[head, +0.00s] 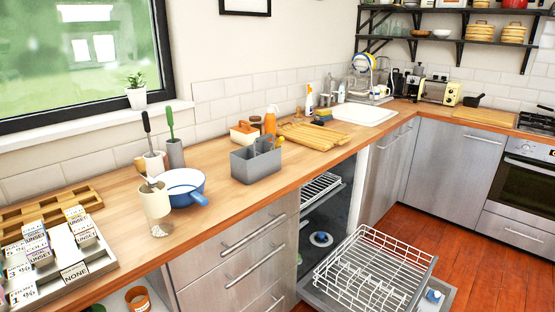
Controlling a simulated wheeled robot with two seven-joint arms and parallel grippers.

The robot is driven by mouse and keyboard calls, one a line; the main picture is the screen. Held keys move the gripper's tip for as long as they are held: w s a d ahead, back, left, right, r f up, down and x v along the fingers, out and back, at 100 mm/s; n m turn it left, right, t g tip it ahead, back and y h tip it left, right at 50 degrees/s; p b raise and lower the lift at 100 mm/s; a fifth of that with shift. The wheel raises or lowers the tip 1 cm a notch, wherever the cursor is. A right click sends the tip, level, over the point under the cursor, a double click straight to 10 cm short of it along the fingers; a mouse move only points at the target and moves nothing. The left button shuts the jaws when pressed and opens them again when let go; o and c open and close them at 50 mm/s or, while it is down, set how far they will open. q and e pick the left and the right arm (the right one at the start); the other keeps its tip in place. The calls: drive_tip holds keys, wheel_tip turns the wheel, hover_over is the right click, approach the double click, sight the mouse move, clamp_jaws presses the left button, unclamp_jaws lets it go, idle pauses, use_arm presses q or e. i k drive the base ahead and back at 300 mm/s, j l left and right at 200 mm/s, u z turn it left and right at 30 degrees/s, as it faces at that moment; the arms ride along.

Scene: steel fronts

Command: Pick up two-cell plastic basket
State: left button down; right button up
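The two-cell plastic basket is a grey open-topped container (256,168) in the head view. It stands upright on the wooden counter (225,205), left of the picture's middle and a little back from the front edge. Its far side has a raised grey part, and a yellow item shows at its right rear; I cannot tell whether that is inside or behind. Neither of my grippers shows in this view, and nothing is touching the basket from the front.
A blue pan (184,187) and a cream cup (156,203) stand left of the basket. Below, an open dishwasher's white wire rack (370,272) juts over the floor. Counter in front of the basket is clear.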

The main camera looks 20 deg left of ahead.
sight(250, 164)
drive_tip(key=i+l+u, duration=0.1)
drive_tip(key=i+u, duration=0.15)
drive_tip(key=i, duration=0.25)
drive_tip(key=i+l+u, duration=0.25)
drive_tip(key=i, duration=0.25)
